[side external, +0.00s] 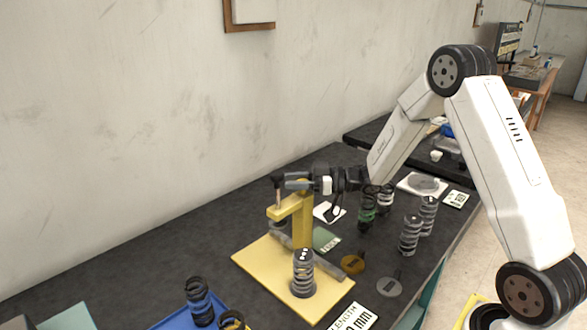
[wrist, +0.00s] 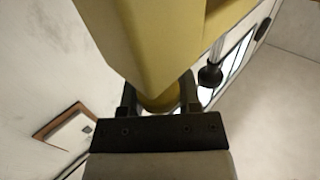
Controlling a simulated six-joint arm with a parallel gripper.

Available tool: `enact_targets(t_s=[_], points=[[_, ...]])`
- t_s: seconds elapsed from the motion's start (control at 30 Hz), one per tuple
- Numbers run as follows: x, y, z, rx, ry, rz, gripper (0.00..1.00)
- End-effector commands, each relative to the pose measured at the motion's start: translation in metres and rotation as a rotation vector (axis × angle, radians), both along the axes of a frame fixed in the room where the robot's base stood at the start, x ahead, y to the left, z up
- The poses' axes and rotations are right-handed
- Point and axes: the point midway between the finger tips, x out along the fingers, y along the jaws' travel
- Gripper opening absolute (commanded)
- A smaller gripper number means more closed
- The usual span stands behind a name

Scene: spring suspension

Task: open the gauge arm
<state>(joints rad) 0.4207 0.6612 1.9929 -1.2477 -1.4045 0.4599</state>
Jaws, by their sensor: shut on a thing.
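The yellow gauge arm (side external: 289,208) reaches left from the top of a yellow post (side external: 303,228) on a yellow base plate (side external: 258,262). A thin rod (side external: 278,197) with a dark top stands at its outer end. My gripper (side external: 291,183) lies level at the top of the post, coming from the right. In the wrist view my gripper (wrist: 160,97) is shut on a rounded yellow part of the gauge arm (wrist: 150,45), between its dark fingers. A rod with a black end (wrist: 211,75) hangs beside it. The exact grip is partly hidden in the side view.
A blue tray (side external: 171,322) with springs is at front left. The bench behind the plate, toward the wall, is clear.

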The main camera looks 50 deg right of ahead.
Motion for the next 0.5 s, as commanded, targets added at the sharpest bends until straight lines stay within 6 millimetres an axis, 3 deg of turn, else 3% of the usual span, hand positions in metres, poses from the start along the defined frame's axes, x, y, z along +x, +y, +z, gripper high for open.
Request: enact_targets(t_s=[0.3,0.5], points=[[0.043,-0.002,-0.002,-0.004,0.002,-0.006,0.0],[0.061,-0.002,-0.002,-0.003,0.003,-0.008,0.0]])
